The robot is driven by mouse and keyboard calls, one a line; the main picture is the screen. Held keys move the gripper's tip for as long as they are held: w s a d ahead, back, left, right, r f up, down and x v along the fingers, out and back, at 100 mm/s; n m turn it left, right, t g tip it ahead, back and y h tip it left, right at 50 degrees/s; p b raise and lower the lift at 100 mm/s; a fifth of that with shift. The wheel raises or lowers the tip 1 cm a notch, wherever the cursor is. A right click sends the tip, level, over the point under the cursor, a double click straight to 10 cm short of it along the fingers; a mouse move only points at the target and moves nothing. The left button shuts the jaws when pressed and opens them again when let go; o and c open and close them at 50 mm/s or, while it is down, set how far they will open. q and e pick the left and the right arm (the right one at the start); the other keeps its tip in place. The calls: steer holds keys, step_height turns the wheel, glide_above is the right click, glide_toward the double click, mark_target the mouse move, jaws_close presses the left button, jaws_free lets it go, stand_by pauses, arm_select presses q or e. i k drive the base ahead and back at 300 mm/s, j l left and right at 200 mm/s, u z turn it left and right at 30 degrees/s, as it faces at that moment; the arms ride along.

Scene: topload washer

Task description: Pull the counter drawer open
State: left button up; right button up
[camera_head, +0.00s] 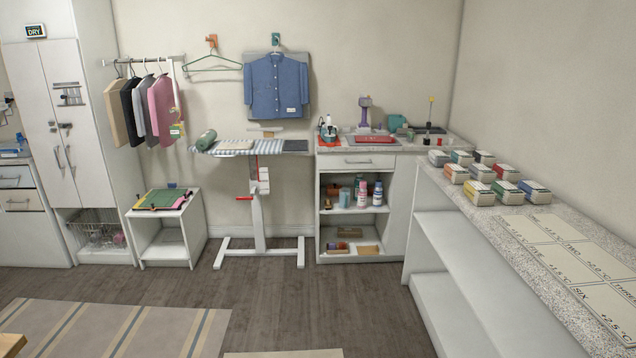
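A white counter (330,148) stands against the back wall, right of the middle. Its drawer (335,162), with a horizontal bar handle (358,162), sits just under the worktop. The drawer front looks flush with the cabinet, so it appears shut. Neither of my grippers is in view, and nothing touches the handle.
Open shelves below the drawer hold bottles (377,194) and boxes. An ironing board (228,147) on a white stand (259,220) is left of the counter. A long speckled counter (500,220) with several small boxes runs along the right. The wooden floor (330,305) before the drawer is clear.

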mark_target(335, 160)
steer(key=i+z, duration=0.1)
steer(key=i, duration=0.5)
steer(key=i+z, duration=0.1)
steer(key=i, duration=0.45)
steer(key=i+j+z, duration=0.1)
steer(key=i, duration=0.5)
steer(key=i+j+z, duration=0.1)
steer(key=i, duration=0.5)
